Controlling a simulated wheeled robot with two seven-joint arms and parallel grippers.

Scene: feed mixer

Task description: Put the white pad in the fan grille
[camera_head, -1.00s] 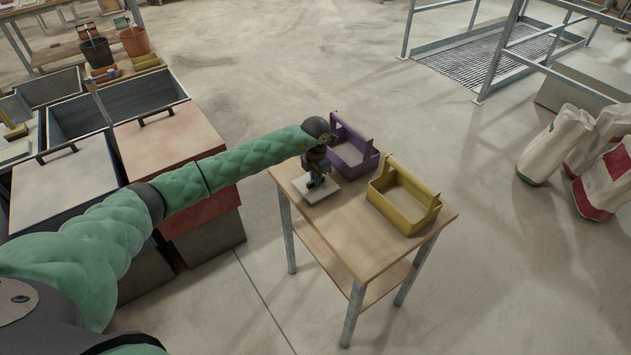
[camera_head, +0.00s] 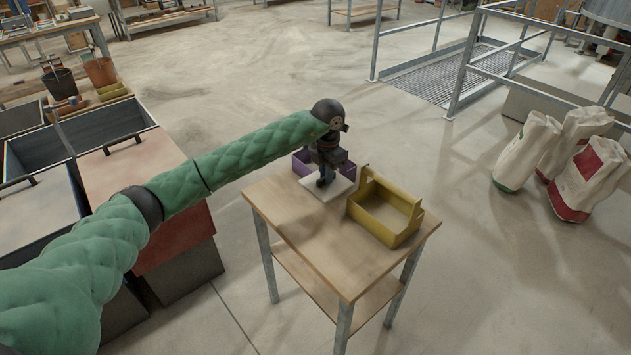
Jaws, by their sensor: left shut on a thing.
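The white pad (camera_head: 315,191) is a flat pale square above the wooden table, near its far left side. My left gripper (camera_head: 325,182) is shut on the white pad from above. The pad seems raised over the tabletop and covers part of the purple caddy behind it. My right gripper is not in view. I cannot make out a fan grille in this view.
A yellow caddy (camera_head: 372,228) stands on the table (camera_head: 300,239), right of the pad. A purple caddy (camera_head: 301,163) stands behind the pad. Bins (camera_head: 150,196) are at the left, white sacks (camera_head: 585,176) at the right. Metal railings (camera_head: 461,62) stand at the back.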

